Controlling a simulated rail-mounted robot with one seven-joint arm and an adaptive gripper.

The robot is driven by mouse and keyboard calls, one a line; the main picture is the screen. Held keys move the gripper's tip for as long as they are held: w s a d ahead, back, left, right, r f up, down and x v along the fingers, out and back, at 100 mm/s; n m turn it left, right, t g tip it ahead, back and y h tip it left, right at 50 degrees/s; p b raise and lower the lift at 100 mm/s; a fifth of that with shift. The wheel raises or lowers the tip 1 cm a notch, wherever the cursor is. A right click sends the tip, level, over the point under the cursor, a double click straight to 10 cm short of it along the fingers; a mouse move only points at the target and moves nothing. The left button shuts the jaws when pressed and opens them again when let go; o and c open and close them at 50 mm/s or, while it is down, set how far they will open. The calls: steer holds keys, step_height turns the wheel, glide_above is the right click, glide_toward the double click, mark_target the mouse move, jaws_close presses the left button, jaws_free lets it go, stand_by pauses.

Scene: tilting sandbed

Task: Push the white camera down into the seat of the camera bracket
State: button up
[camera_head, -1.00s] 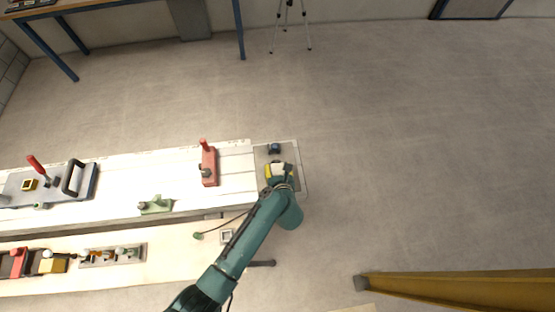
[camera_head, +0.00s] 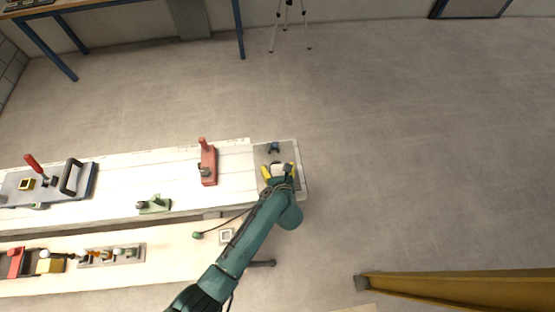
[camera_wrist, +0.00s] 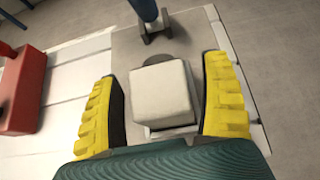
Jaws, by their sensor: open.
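The white camera (camera_wrist: 162,95) is a small white block between my open fingers in the wrist view. It shows as a pale spot at the gripper in the head view (camera_head: 278,169). A grey bracket part (camera_wrist: 172,131) shows just below its near edge; whether the camera is fully seated in it I cannot tell. My gripper (camera_wrist: 166,100) has yellow ribbed fingers spread to both sides of the camera, with a gap on each side. In the head view my gripper (camera_head: 279,171) is over the grey plate at the bench's right end.
The grey plate (camera_head: 262,154) carries a dark blue upright piece (camera_head: 274,147) just beyond the camera. A red fixture (camera_head: 208,167) stands to the left, and a green one (camera_head: 154,205) farther left. Open floor lies right of the bench.

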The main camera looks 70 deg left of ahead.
steer(key=shift+d+f, duration=0.1)
steer(key=v, duration=1.2)
steer(key=shift+w, duration=0.1)
